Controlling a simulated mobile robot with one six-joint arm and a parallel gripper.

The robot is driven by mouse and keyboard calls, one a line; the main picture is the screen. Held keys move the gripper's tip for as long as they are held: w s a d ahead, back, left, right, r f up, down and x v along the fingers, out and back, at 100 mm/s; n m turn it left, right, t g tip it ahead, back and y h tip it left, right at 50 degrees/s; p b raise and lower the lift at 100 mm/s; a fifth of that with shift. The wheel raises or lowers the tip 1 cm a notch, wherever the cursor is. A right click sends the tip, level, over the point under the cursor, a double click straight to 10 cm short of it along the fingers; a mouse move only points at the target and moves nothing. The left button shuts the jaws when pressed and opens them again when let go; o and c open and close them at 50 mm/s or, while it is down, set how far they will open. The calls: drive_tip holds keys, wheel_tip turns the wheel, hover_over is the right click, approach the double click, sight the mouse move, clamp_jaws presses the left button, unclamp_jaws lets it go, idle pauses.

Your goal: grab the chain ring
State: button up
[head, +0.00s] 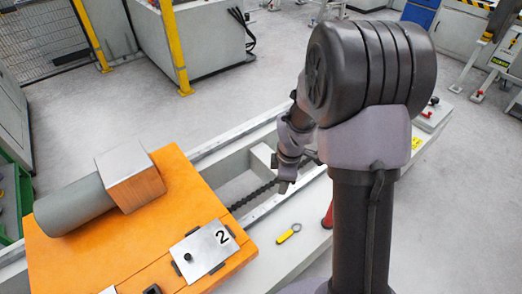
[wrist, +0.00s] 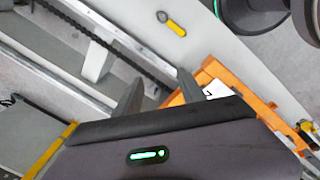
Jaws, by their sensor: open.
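A small yellow piece with a pale ring at one end (head: 288,234) lies on the light grey beam in the head view; I take this to be the chain ring. It also shows near the top of the wrist view (wrist: 174,27), beyond my fingertips. My gripper (head: 286,182) is up and to the left of my arm column in the head view, over the beam frame and a dark chain (head: 254,196). The yellow piece is apart from the fingers.
An orange block (head: 75,262) carries a metal plate marked 2 (head: 203,252) and a grey cylinder (head: 75,205) with a box-shaped end. The dark chain runs along the open channel of the beam frame. A red object (head: 328,216) stands beside my column.

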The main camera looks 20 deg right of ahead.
drive_tip(key=d+f+n+g+p, duration=0.1)
drive_tip(key=d+f+n, duration=0.15)
drive_tip(key=f, duration=0.35)
drive_tip(key=d+f+n+p, duration=0.1)
drive_tip(key=f+n, duration=0.2)
drive_tip(key=f, duration=0.3)
drive_tip(key=n+b, duration=0.3)
drive_tip(key=b, duration=0.1)
hover_over(287, 234)
drive_tip(key=shift+g, duration=0.4)
drive_tip(key=f, duration=1.6)
drive_tip(key=shift+d+f, duration=0.2)
drive_tip(key=shift+d, duration=0.1)
drive_tip(key=f+b, duration=0.1)
drive_tip(key=f, duration=0.1)
drive_tip(key=f+b, duration=0.1)
drive_tip(key=f, duration=0.1)
drive_tip(key=f+b, duration=0.1)
drive_tip(key=f, duration=0.1)
drive_tip(key=shift+a+f, duration=0.15)
drive_tip(key=shift+a, duration=0.1)
drive_tip(key=shift+r, duration=0.2)
drive_tip(key=shift+c, duration=0.5)
clamp_jaws()
